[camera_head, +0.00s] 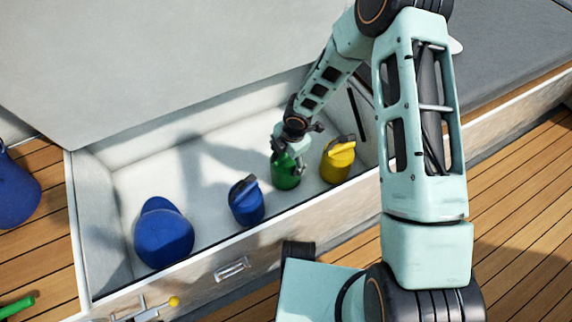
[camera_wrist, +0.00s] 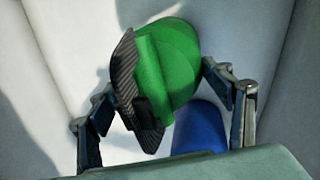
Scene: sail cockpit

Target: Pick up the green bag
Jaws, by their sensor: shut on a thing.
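The green bag (camera_head: 286,174) is in the open white locker, between a small blue bag and a yellow bag. It also shows in the wrist view (camera_wrist: 178,62), with a dark ribbed panel and strap on its left side. My gripper (camera_head: 289,150) is over the top of the bag, reaching down from above. In the wrist view my gripper (camera_wrist: 165,80) has one finger on each side of the bag and is shut on it. The bag's underside is hidden, so I cannot tell whether it touches the locker floor.
In the locker (camera_head: 232,270) are a large blue bag (camera_head: 163,236), the small blue bag (camera_head: 246,203) and the yellow bag (camera_head: 338,160). The raised grey lid (camera_head: 170,70) stands behind. Locker walls enclose the bags. A blue object (camera_head: 15,190) is outside at left.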

